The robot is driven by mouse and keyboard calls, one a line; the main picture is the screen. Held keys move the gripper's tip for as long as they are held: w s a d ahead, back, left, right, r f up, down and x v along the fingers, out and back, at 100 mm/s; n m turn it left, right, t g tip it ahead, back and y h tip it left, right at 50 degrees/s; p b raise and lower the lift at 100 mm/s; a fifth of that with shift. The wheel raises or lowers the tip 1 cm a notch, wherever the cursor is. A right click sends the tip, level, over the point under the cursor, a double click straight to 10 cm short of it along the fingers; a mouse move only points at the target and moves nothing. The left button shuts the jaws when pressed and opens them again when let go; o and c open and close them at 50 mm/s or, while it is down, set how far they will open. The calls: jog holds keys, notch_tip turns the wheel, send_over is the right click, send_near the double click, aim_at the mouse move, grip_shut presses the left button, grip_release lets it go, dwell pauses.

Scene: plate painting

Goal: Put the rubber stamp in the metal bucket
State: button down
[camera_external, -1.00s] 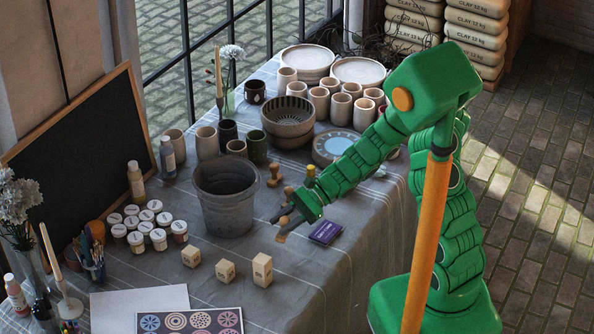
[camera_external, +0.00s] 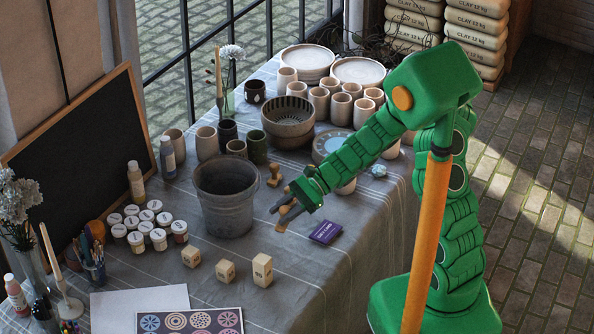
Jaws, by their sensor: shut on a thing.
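The grey metal bucket (camera_external: 228,218) stands upright on the cloth-covered table, its mouth open upward. My gripper (camera_external: 283,208) is just right of the bucket, with its fingers pointing left. It is shut on a small wooden rubber stamp (camera_external: 288,218), which is partly hidden by the fingers. The held stamp is outside the bucket, and its exact height over the table is hard to tell. A second wooden stamp (camera_external: 274,177) stands on the table behind the gripper, to the right of the bucket.
Cups (camera_external: 207,142) and a colander bowl (camera_external: 288,134) stand behind. The cloth between blocks and bucket is clear.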

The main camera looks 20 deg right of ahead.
aim_at(284, 207)
jog(key=shift+r+t+h, duration=0.5)
jog(key=shift+r+h, duration=0.1)
jog(key=shift+r, duration=8.9)
jog(key=w+a+n+t+h, duration=0.1)
jog(key=w+a+n+h, duration=0.1)
jog(key=w+a+n, duration=0.55)
jog(key=w+a+n+h, duration=0.2)
jog(key=w+a+n, duration=0.2)
jog(key=w+n, duration=0.7)
notch_tip(284, 207, down, 16)
jog(key=s+n, duration=0.1)
jog(key=n, duration=0.1)
jog(key=shift+s, duration=0.3)
jog(key=shift+a+f, duration=0.1)
jog(key=c, duration=0.7)
grip_release()
